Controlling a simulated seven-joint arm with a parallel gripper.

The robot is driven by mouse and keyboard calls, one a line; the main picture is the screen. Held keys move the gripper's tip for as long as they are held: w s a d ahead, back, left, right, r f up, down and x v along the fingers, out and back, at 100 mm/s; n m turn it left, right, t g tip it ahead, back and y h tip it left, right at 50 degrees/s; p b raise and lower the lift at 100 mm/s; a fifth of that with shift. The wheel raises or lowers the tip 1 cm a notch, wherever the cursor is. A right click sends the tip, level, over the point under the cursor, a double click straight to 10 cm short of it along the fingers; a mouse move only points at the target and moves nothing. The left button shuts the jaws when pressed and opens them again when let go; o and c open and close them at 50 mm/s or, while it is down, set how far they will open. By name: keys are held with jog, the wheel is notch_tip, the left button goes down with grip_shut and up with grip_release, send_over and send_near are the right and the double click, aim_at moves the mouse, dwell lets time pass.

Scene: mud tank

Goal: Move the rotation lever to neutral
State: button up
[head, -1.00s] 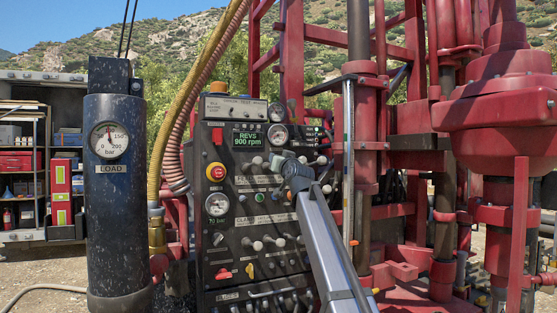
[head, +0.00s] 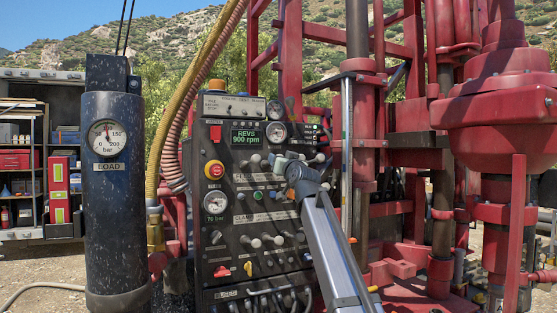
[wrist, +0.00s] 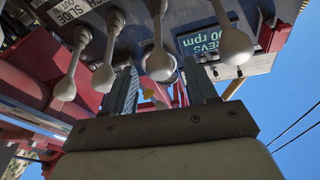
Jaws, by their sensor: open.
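The black control panel (head: 262,215) carries a row of white-knobbed levers below its "REVS 900 rpm" display (head: 247,136). No readable label shows which is the rotation lever. My gripper (head: 277,163) is at this upper row and hides part of it. In the wrist view my gripper (wrist: 158,88) is open. One lever's white knob (wrist: 160,64) appears between its two fingers, and I cannot tell whether they touch it. Another white lever (wrist: 234,45) is beyond the right finger. Two more levers, one of them with its knob (wrist: 65,88) at far left, are beyond the left finger.
A lower row of levers (head: 262,241), a red emergency button (head: 214,170) and a pressure gauge (head: 215,204) are on the panel. A dark load cylinder (head: 112,220) and hoses (head: 172,130) stand at left. Red rig framework (head: 395,150) stands close at right.

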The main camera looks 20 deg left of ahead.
jog(key=v, duration=0.9)
